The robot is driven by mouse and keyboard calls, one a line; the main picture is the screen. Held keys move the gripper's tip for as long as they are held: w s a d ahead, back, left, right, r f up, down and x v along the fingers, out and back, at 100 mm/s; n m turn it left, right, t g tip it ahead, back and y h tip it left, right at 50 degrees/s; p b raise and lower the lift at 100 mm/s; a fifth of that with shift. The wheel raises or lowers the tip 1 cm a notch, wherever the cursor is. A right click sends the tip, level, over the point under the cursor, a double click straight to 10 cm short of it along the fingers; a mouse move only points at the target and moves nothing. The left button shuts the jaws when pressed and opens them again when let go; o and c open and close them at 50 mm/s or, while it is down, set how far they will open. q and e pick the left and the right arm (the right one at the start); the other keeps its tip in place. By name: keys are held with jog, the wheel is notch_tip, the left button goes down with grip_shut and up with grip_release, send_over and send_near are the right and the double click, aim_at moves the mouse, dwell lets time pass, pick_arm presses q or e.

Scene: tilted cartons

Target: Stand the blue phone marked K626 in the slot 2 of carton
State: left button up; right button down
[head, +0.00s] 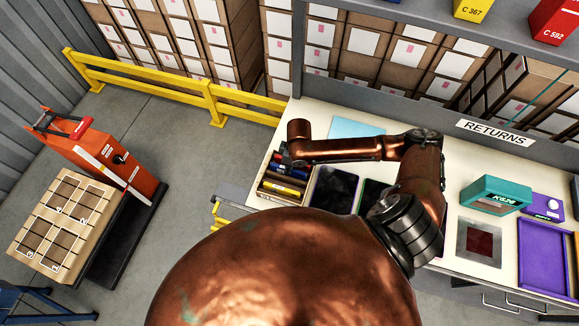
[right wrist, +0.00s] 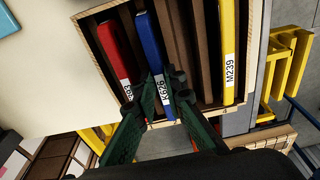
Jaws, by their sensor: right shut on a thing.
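The carton (head: 267,197) is a tan box with brown dividers at the left end of the table; its right wall (right wrist: 256,50) shows in the right wrist view. The blue phone (right wrist: 152,42), labelled K626, is in the carton between a red phone (right wrist: 115,50) and a brown divider. A yellow phone (right wrist: 229,45) marked M239 is at the right side. My right gripper (right wrist: 166,82) has its green fingers on both sides of the blue phone's labelled end, shut on it. In the head view my right gripper (head: 288,163) is small over the carton. My left gripper is out of view.
Dark flat trays (head: 335,188) lie right of the carton. A light blue sheet (head: 355,127) lies behind my arm. A RETURNS sign (head: 495,134) hangs at the back.

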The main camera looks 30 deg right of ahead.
jog(key=shift+f, duration=0.25)
dwell(0.3)
jog(key=c, duration=1.9)
grip_release()
notch_tip(320, 180, up, 12)
jog(key=s, duration=0.1)
jog(key=shift+d, duration=0.45)
